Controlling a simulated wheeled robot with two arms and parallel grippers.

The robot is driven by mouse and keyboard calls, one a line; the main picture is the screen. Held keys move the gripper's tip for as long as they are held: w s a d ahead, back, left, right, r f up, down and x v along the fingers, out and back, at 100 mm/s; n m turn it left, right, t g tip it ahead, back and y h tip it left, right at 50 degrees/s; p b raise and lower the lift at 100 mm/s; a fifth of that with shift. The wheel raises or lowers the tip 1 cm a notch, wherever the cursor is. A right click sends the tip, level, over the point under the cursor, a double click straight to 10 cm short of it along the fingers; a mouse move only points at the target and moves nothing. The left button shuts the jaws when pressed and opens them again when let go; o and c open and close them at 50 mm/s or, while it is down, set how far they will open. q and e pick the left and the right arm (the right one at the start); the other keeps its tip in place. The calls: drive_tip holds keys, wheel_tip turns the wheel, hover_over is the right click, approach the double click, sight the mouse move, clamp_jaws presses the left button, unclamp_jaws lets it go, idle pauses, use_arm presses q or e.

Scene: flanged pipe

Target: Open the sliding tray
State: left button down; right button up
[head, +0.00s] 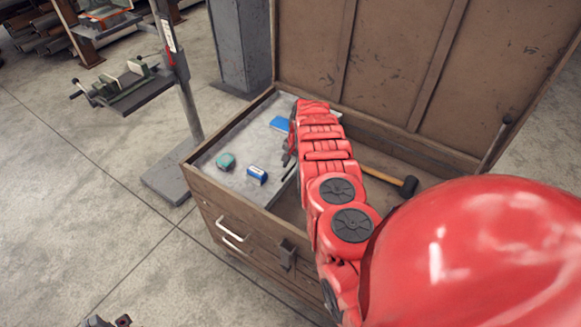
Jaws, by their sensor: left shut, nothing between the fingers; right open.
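The sliding tray (240,142) is a flat grey tray across the left part of an open wooden chest. A teal lump (226,161), a blue-and-white cylinder (257,175) and a blue flat box (281,124) lie on it. My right arm reaches across the chest from the lower right and hides part of the tray's right side. My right gripper (289,152) is open, its dark fingers at the tray's right part; whether they touch it I cannot tell. My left gripper (105,321) shows only partly at the bottom edge, shut and empty, away from the chest.
The raised lid (400,60) stands behind the chest. A mallet (392,181) lies in the deeper right part. The chest front has drawers with a pale handle (233,230) and a dark latch (288,253).

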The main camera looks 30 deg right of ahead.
drive_tip(key=shift+a+f, duration=0.15)
drive_tip(key=shift+f, duration=0.15)
clamp_jaws()
idle(1.4)
